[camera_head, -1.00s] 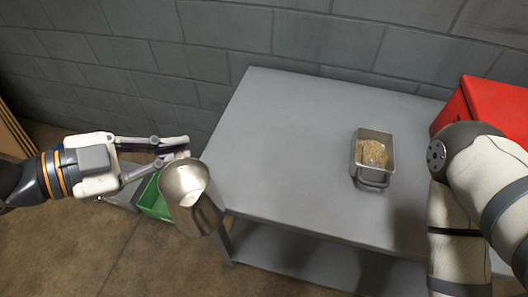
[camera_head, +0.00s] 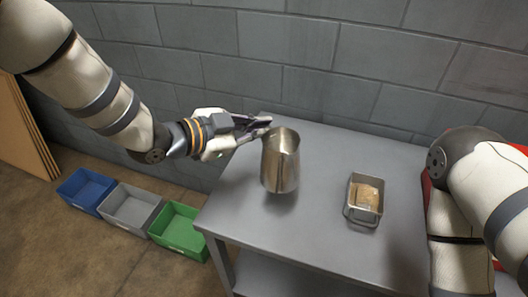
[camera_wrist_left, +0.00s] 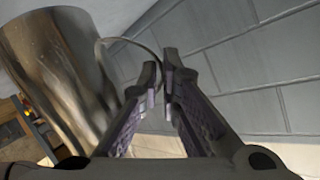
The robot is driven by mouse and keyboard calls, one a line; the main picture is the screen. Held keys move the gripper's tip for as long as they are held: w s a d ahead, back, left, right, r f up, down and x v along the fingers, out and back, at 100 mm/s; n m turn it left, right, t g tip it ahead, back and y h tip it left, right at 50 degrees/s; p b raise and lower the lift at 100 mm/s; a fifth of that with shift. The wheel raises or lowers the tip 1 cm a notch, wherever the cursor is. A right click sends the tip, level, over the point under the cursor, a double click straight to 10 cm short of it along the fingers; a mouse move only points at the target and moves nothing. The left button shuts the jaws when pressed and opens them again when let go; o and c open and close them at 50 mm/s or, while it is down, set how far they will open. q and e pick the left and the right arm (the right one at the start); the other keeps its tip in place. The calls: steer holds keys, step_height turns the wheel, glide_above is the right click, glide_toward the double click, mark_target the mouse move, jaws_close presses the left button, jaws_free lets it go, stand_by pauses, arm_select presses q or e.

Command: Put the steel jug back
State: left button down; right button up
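The steel jug (camera_head: 280,163) is upright over the left part of the grey table (camera_head: 315,240). I cannot tell whether its base touches the tabletop. My left gripper (camera_head: 264,127) is at the jug's far left side, near its rim. In the left wrist view the jug (camera_wrist_left: 55,75) fills the left side, and its thin handle (camera_wrist_left: 130,43) curves towards the left gripper's fingers (camera_wrist_left: 164,75). The fingertips are close together on the handle, with part of it hidden. My right arm shows at the right, but its gripper is out of view.
A small metal tray (camera_head: 349,211) with tan contents stands on the table, right of the jug. Blue (camera_head: 87,190), grey (camera_head: 130,208) and green (camera_head: 180,231) bins stand on the floor at left. A red object (camera_head: 426,192) is partly behind my right arm. The back-centre tabletop is clear.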

arm_select(q)
steer(key=w+f, duration=0.1)
steer(key=f, duration=0.2)
steer(key=w+f+b, duration=0.1)
steer(key=w+f, duration=0.1)
steer(key=f, duration=0.1)
steer(key=w+f+b, duration=0.1)
steer(key=w+f, duration=0.1)
steer(key=f, duration=0.1)
steer(key=shift+r, duration=0.1)
steer(key=shift+f, duration=0.25)
steer(key=c, duration=1.8)
jaws_free()
arm_select(e)
steer(key=s+f+g, duration=0.1)
steer(key=s+f, duration=0.1)
steer(key=shift+s+f, duration=0.3)
steer(key=shift+f, duration=0.1)
